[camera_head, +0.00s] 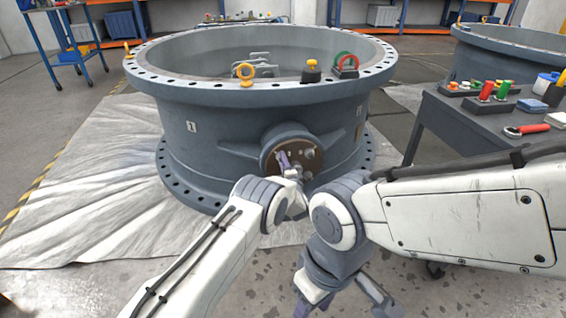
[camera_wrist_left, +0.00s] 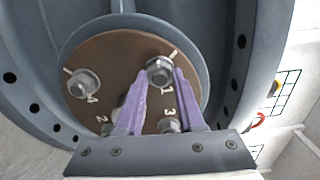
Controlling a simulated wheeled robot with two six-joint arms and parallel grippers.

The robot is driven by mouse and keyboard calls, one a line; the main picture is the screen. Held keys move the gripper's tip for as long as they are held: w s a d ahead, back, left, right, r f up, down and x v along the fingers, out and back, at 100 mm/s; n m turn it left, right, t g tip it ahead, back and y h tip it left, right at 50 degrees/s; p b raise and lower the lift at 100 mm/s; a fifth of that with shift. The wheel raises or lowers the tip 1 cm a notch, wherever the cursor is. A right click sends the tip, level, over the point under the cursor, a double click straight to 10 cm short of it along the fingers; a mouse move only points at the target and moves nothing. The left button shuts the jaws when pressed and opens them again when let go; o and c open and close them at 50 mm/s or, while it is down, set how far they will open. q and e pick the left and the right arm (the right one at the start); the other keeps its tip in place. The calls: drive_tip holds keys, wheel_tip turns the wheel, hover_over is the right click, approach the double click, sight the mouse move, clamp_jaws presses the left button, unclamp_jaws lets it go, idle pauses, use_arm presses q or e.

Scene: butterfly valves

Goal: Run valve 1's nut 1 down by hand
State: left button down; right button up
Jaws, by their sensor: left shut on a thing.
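Valve 1 (camera_head: 220,140) is a large grey flanged ring, marked 1 on its side. A round brown plate (camera_head: 311,150) sits on its side boss. In the left wrist view the brown plate (camera_wrist_left: 118,60) carries several studs with nuts, numbered beside them. Nut 1 (camera_wrist_left: 160,71) is at the top right of the plate, between the purple fingertips of my left gripper (camera_wrist_left: 162,78), which is shut on it. The left gripper (camera_head: 287,162) also shows small in the head view. The lower nuts are partly hidden by the fingers. My right gripper (camera_head: 343,296) hangs low in front, apart from the valve; its fingers look spread and empty.
A dark table (camera_head: 440,125) at the right holds a red-handled tool (camera_head: 526,130) and several coloured items. Another valve ring (camera_head: 510,52) is behind the table. Sheeted floor (camera_head: 75,185) at the left is clear.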

use_arm(q)
drive_tip(key=shift+f, duration=0.15)
drive_tip(key=c, duration=0.5)
unclamp_jaws()
drive_tip(key=s+p, duration=0.1)
drive_tip(key=s, duration=0.2)
drive_tip(key=s+d+p, duration=0.1)
drive_tip(key=s+p, duration=0.1)
drive_tip(key=s, duration=0.2)
drive_tip(key=s+d+p, duration=0.1)
drive_tip(key=s, duration=0.2)
drive_tip(key=shift+s+p, duration=0.2)
drive_tip(key=shift+p, duration=0.2)
